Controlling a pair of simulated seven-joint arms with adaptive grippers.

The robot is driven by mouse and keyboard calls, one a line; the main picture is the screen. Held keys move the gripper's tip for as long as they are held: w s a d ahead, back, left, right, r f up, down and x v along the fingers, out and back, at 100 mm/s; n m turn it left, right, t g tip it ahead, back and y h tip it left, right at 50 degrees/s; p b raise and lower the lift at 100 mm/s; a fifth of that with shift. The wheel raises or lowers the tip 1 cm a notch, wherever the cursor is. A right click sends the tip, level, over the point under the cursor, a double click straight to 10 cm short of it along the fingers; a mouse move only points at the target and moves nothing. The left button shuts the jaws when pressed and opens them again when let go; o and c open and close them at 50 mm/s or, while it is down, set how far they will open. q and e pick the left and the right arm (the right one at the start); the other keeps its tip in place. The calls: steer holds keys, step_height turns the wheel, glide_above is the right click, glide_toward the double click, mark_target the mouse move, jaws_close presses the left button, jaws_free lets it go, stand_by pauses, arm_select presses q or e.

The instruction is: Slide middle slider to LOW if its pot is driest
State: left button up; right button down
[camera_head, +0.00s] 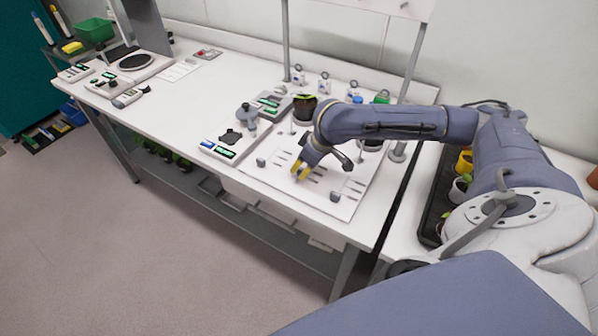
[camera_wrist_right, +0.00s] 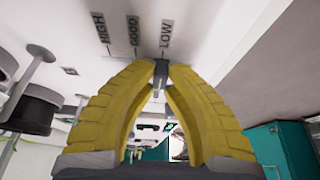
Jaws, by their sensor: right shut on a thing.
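A white slider panel (camera_head: 283,185) lies on the bench top, with short slots and printed marks. My right gripper (camera_head: 300,171) reaches down onto its middle part. In the right wrist view its yellow fingertips (camera_wrist_right: 161,72) are shut on a small grey slider knob (camera_wrist_right: 160,78). This middle knob is at the LOW label (camera_wrist_right: 167,33). The GOOD label (camera_wrist_right: 133,30) and HIGH label (camera_wrist_right: 98,28) are to the left. Two other knobs show on the panel, one at left (camera_head: 261,162) and one at right (camera_head: 335,196). A dark pot (camera_head: 304,110) stands behind; my arm partly hides another. My left gripper is out of view.
Meters with green displays (camera_head: 226,152) lie left of the panel. A scale (camera_head: 135,62) and a green basket (camera_head: 94,29) are at the far left. The bench middle (camera_head: 165,110) is mostly clear.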

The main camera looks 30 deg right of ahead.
steer(key=c, duration=1.4)
jaws_free()
steer(key=v, duration=1.2)
steer(key=shift+w, duration=0.1)
